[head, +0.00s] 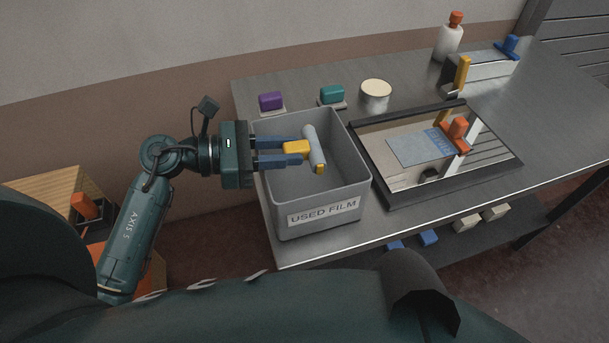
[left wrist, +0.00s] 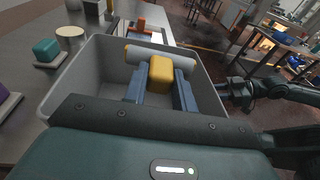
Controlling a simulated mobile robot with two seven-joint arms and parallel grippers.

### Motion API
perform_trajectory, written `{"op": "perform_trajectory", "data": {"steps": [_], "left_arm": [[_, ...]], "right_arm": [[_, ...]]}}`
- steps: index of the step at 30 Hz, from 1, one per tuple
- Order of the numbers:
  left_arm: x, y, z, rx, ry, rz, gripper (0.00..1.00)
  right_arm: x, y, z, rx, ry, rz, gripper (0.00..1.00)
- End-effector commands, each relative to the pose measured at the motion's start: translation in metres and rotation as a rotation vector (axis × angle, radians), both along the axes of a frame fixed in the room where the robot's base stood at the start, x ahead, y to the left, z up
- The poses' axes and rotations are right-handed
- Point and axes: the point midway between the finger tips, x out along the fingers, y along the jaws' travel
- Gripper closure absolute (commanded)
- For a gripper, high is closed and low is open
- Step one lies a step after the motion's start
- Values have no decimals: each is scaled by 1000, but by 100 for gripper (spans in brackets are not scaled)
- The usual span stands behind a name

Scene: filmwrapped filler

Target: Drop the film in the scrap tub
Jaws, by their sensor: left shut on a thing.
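My left gripper (head: 285,152) is shut on the yellow block of a pale grey roll (head: 314,145), which seems to be the film. The roll lies crosswise beyond the fingertips and has a second yellow bit at its near end. In the left wrist view the yellow block (left wrist: 160,75) sits between the blue fingers, with the grey roll (left wrist: 165,55) just past it. The roll is over the open grey scrap tub (head: 355,185), labelled USED FILM, apart from its walls. The tub's inside looks empty where visible. An arm (left wrist: 285,90), seemingly my right, shows in the left wrist view; its gripper is unclear.
Right of the tub is a dark-framed tray (head: 450,185) with a blue-grey sheet and an orange-handled item. Purple (head: 271,101) and teal (head: 332,93) blocks and a round tin (head: 376,95) stand behind. A white bottle (head: 449,42) is at the back.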

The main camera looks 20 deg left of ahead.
Motion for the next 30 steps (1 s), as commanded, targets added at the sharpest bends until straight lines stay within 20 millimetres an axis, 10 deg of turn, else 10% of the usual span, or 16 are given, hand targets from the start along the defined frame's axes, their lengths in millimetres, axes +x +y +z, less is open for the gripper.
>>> {"op": "perform_trajectory", "data": {"steps": [4,5,13,30], "left_arm": [[0,0,1,0,0,0,100],[0,0,1,0,0,0,71],[0,0,1,1,0,0,49],[-22,41,3,7,2,1,48]], "right_arm": [[1,-2,2,-1,-4,-6,64],[1,-2,3,-1,-5,-6,64],[1,-2,2,-3,-5,-5,64],[0,1,-11,14,3,-4,64]]}}
